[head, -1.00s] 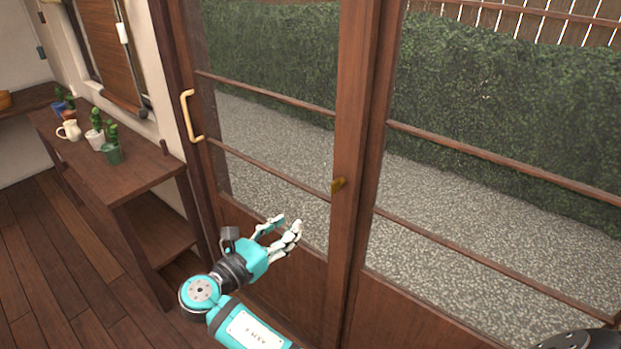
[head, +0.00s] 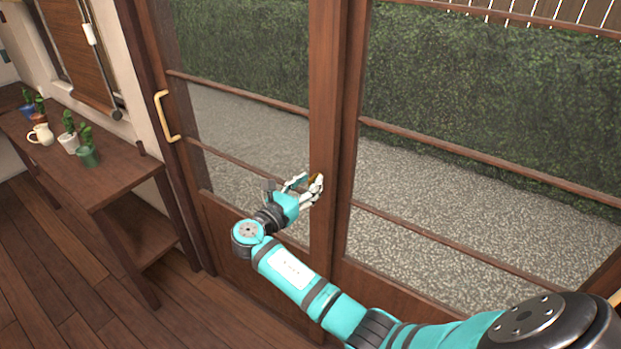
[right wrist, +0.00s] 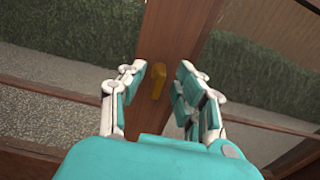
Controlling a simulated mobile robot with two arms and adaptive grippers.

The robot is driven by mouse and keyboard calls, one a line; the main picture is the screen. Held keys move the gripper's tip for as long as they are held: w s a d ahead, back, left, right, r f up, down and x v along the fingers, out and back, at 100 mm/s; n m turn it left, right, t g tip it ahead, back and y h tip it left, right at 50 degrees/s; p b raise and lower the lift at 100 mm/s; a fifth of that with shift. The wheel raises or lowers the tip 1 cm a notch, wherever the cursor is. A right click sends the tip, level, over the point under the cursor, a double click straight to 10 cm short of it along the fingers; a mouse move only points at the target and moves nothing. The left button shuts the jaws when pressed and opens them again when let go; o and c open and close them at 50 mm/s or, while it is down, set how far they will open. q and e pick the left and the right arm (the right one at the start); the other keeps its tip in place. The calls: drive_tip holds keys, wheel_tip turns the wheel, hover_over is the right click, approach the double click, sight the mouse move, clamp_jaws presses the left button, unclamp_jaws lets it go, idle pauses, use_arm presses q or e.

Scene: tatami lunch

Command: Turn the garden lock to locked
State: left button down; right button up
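The garden lock is a small brass latch (right wrist: 158,81) on the wooden middle stile of the glass sliding doors. In the right wrist view it stands upright between my right gripper's fingers. In the head view only a bit of the lock (head: 314,177) shows, mostly hidden behind the fingertips. My right gripper (head: 310,187) is at the lock, and in the right wrist view its fingers (right wrist: 165,86) are open on either side of it, with gaps showing. My left gripper is not in view.
The door's brass pull handle (head: 165,117) is on the left stile. A wooden shelf table (head: 110,180) at left carries potted cacti (head: 86,150) and a cream jug (head: 42,135). The wooden floor (head: 60,270) in front of it is clear.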

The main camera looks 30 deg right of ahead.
drive_tip(key=shift+w+d, duration=0.2)
drive_tip(key=shift+d, duration=0.35)
clamp_jaws()
